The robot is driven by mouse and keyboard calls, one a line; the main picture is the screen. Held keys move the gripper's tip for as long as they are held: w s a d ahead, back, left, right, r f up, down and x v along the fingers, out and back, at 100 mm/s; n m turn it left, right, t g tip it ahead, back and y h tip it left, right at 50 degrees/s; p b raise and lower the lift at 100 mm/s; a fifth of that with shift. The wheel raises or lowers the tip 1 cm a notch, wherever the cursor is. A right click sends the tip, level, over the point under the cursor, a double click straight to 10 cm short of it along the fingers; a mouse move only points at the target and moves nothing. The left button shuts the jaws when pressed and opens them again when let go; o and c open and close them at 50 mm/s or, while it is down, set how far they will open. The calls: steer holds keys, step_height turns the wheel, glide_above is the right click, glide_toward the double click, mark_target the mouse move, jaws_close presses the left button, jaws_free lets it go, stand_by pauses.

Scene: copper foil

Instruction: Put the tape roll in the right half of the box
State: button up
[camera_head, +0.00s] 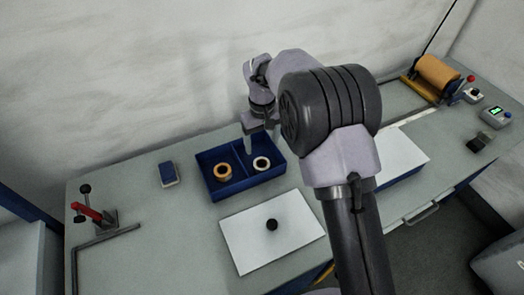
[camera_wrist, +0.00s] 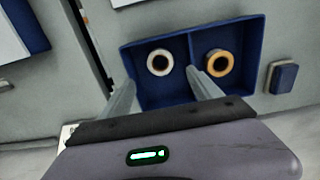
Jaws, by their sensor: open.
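The blue box (camera_head: 246,185) stands on the bench with a divider across it. A white ring-shaped roll (camera_head: 255,165) with a dark centre lies in its right half, and an orange-brown roll (camera_head: 215,173) lies in its left half. My gripper (camera_head: 262,142) is open and empty above the right half. In the wrist view the box (camera_wrist: 142,97) appears turned round, with the white roll (camera_wrist: 149,67) at left, between the fingers, and the orange roll (camera_wrist: 231,63) at right. I cannot tell how high the fingertips are above the white roll.
A red-handled clamp (camera_head: 92,212) stands far left. An orange roller (camera_head: 437,74) stands far right.

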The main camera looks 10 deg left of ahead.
steer(key=s+d+r+m+t+y, duration=0.1)
steer(key=s+d+r+m, duration=0.25)
steer(key=d+r, duration=0.45)
steer(key=s+d+r+m+t+y, duration=0.15)
steer(key=s+d+r, duration=0.35)
steer(key=r, duration=0.7)
steer(key=s+d+r+m+t, duration=0.1)
steer(key=s+d+m, duration=0.2)
steer(key=s, duration=0.6)
steer(key=s+d+m+t, duration=0.2)
steer(key=s+d+m, duration=0.2)
steer(key=s, duration=0.6)
steer(key=shift+s+d+r, duration=0.25)
steer(key=shift+d+r, duration=0.1)
steer(key=shift+d, duration=0.55)
steer(key=shift+f+h, duration=0.1)
steer(key=shift+h, duration=0.15)
